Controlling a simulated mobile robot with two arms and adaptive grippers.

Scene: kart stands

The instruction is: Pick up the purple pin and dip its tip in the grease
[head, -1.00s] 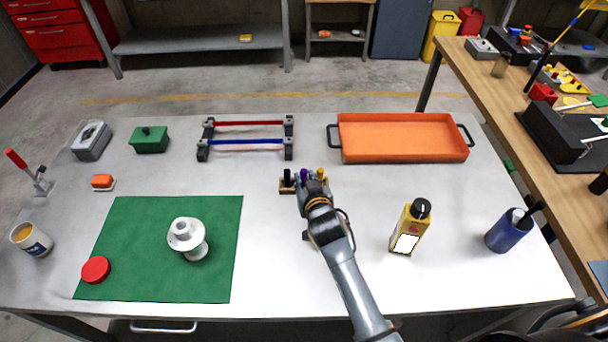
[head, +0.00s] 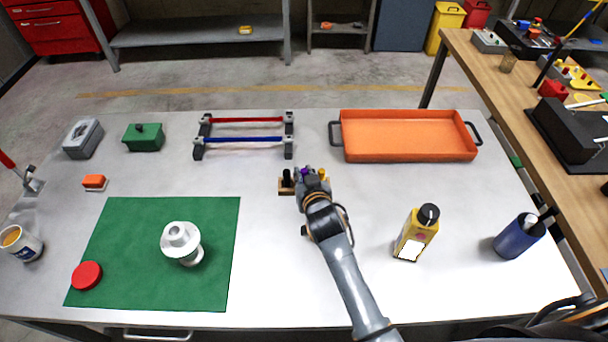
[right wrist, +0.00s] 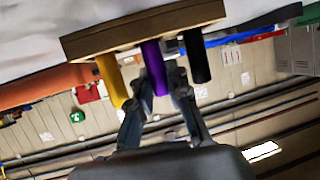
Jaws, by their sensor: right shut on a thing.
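The purple pin (head: 306,173) stands in a small wooden block (head: 286,191), between a black pin (head: 287,176) and a yellow pin (head: 322,174). My right gripper (head: 311,181) is at the block, shut on the purple pin. In the right wrist view the purple pin (right wrist: 154,66) runs between the two fingers (right wrist: 156,90), its other end still in the block (right wrist: 140,30). An open tin (head: 20,243) with yellow-orange contents, apparently the grease, stands at the left table edge. My left gripper is not in view.
A green mat (head: 130,230) holds a white spool-like part (head: 183,243) and a red lid (head: 87,275). A rack (head: 243,139) and an orange tray (head: 410,153) are behind.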

